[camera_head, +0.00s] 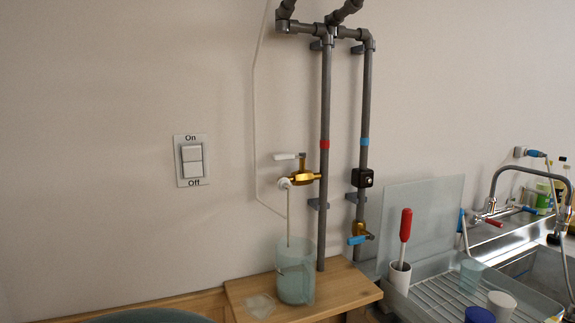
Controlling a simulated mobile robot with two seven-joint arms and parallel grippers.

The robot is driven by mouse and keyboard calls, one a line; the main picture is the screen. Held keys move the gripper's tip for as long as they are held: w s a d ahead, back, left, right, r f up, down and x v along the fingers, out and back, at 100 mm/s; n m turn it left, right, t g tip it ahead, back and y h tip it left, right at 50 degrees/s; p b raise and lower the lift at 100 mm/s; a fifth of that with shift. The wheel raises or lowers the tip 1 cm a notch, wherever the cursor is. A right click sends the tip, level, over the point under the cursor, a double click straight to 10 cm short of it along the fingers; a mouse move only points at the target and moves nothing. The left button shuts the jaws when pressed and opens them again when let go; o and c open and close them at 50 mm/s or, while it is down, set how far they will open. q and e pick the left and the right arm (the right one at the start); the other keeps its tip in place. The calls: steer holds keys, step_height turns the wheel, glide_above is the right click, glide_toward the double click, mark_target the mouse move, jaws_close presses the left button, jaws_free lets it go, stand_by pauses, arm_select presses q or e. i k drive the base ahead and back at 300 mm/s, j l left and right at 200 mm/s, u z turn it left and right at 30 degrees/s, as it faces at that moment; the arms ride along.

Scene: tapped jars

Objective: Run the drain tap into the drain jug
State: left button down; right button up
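A brass tap (304,178) with a white lever (288,156) sits on the grey pipe with the red band. The lever points left, roughly level. A white fitting at its left end leads to a thin white tube (288,222), which runs down into a translucent bluish jug (296,283). The jug stands upright on a wooden shelf (346,290). I cannot make out whether it holds liquid or whether any is flowing. A second brass tap (358,229) with a blue handle is lower on the blue-banded pipe. Neither gripper is in view.
A clear flat piece (259,305) lies left of the jug. A white on/off switch (191,160) is on the wall. At right are a red-handled brush (405,225) in a white holder, a drainer (448,298) with cups, and a sink (540,272).

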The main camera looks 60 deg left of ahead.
mark_target(286, 156)
steer(key=i+l, duration=0.25)
steer(key=l, duration=0.15)
steer(key=l+u, duration=0.1)
steer(key=u, duration=2.1)
